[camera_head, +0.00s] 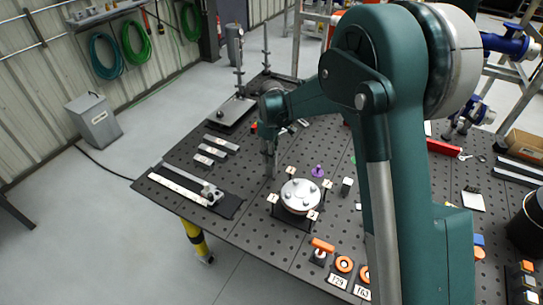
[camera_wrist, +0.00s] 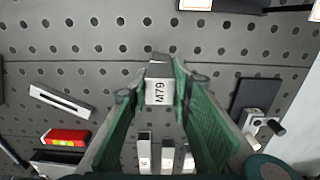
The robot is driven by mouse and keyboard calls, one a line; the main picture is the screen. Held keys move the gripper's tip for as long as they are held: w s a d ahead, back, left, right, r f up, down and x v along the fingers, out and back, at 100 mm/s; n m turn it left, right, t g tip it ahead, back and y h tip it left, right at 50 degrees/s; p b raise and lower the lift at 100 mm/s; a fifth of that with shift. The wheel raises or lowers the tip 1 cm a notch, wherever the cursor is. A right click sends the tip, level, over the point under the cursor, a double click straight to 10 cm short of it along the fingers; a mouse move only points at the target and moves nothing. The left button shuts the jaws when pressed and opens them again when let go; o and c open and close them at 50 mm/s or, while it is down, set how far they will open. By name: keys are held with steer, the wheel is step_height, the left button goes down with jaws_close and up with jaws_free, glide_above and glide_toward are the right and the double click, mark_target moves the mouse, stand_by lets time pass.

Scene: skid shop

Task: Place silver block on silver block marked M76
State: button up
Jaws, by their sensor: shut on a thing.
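My gripper (camera_wrist: 157,80) is shut on a small silver block (camera_wrist: 158,92), held between its green fingers in the wrist view. The block's white label is turned sideways and seems to read M79, though the last digit is hard to be sure of. In the head view my gripper (camera_head: 270,167) hangs over the perforated table, left of the round flanged fixture; the held block is not clear there. Three silver bars (camera_head: 211,150) lie in a row to its left. They also show at the bottom of the wrist view (camera_wrist: 167,158); their marks are too small to read.
The round fixture (camera_head: 300,195) with small white tags stands right of the gripper. A clamp (camera_head: 212,194) on a dark pad and a long strip (camera_head: 180,188) lie near the table's left edge. A small block (camera_head: 347,186) and a purple piece (camera_head: 318,171) stand farther right.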

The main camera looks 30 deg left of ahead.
steer(key=shift+f, duration=0.2)
steer(key=o, duration=1)
steer(key=shift+r, duration=0.1)
steer(key=shift+r, duration=0.1)
step_height(320, 180, up, 12)
steer(key=shift+r, duration=0.1)
stand_by(0.7)
steer(key=shift+d, duration=0.15)
